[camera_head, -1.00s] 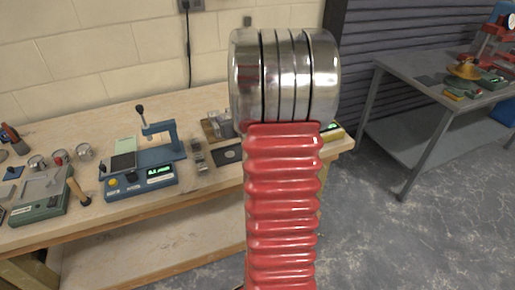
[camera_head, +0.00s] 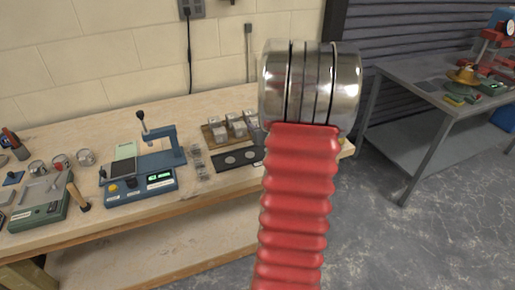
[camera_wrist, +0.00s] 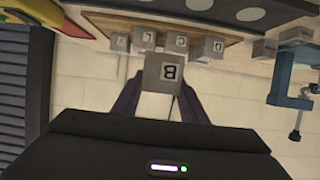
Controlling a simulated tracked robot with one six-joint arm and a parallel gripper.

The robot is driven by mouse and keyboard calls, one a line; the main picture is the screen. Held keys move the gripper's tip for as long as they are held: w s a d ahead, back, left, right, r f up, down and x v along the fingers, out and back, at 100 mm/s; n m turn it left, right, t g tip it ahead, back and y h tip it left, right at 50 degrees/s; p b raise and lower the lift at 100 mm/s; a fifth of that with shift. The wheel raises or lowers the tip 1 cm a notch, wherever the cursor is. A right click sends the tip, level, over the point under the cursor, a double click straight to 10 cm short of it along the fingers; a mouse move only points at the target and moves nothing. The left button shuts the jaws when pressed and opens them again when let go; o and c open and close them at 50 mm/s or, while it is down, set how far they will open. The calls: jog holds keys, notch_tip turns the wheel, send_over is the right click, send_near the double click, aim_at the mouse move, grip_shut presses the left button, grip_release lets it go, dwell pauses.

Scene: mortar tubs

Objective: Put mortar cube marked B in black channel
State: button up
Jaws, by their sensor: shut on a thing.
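The grey mortar cube marked B (camera_wrist: 164,73) is between the two fingers of my gripper (camera_wrist: 160,88) in the wrist view, its letter facing the camera. My gripper is shut on it, in front of a row of other cubes. A black strip with pale round marks (camera_wrist: 225,9) lies at the top of the wrist view. In the head view this black strip (camera_head: 220,167) lies on the bench, partly hidden by my arm. I cannot tell whether it is the black channel. My gripper and the held cube are hidden in the head view.
Several lettered cubes (camera_head: 239,130) stand on a wooden board (camera_head: 209,139) behind the strip. More small cubes (camera_head: 198,162) stand left of the strip, beside a blue press (camera_head: 140,190) with a green display. A grey side table (camera_head: 420,90) stands at the right.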

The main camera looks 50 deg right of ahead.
jog(key=shift+f, duration=1.9)
jog(key=shift+f, duration=0.1)
jog(key=shift+f, duration=2)
jog(key=o, duration=1.2)
jog(key=shift+f, duration=0.1)
jog(key=shift+o, duration=0.2)
